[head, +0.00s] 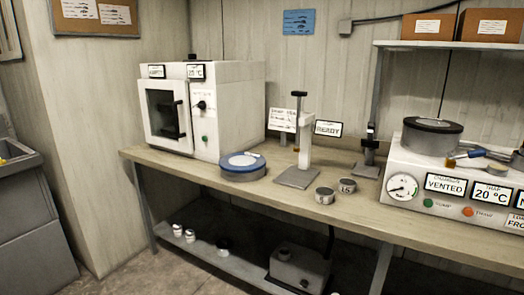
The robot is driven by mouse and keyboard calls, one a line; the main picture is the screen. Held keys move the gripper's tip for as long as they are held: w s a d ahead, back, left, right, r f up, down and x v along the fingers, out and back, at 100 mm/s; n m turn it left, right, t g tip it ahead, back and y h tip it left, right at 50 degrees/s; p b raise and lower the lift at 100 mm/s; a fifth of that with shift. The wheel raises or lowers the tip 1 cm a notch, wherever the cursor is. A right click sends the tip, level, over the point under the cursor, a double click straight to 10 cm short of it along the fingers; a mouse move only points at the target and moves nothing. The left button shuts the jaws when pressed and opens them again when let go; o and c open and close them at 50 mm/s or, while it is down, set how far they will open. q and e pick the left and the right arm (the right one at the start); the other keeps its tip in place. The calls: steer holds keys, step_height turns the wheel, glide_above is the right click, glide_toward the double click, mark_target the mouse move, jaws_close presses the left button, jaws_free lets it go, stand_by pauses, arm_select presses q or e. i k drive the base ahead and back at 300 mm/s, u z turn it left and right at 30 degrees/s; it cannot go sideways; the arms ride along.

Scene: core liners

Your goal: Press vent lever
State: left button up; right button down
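A white machine (410,168) stands at the right end of the bench, with a dial gauge (402,187) and a display reading "VENTED" (445,185). On its top are a round dark-lidded chamber (433,125) and, beside it, a small blue and yellow piece (468,155). I cannot tell whether this piece is the vent lever or a loose tool. The machine's right side is cut off by the picture edge. Neither of my grippers is in view.
The wooden bench (265,199) also holds a white oven (237,90), a blue-rimmed round container (243,174), a small press stand (297,178), a second dark stand (368,165) and two small tins (325,195). A shelf with boxes (429,27) hangs above the machine. The bench front is mostly clear.

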mark_target(479, 152)
steer(key=z, duration=1.45)
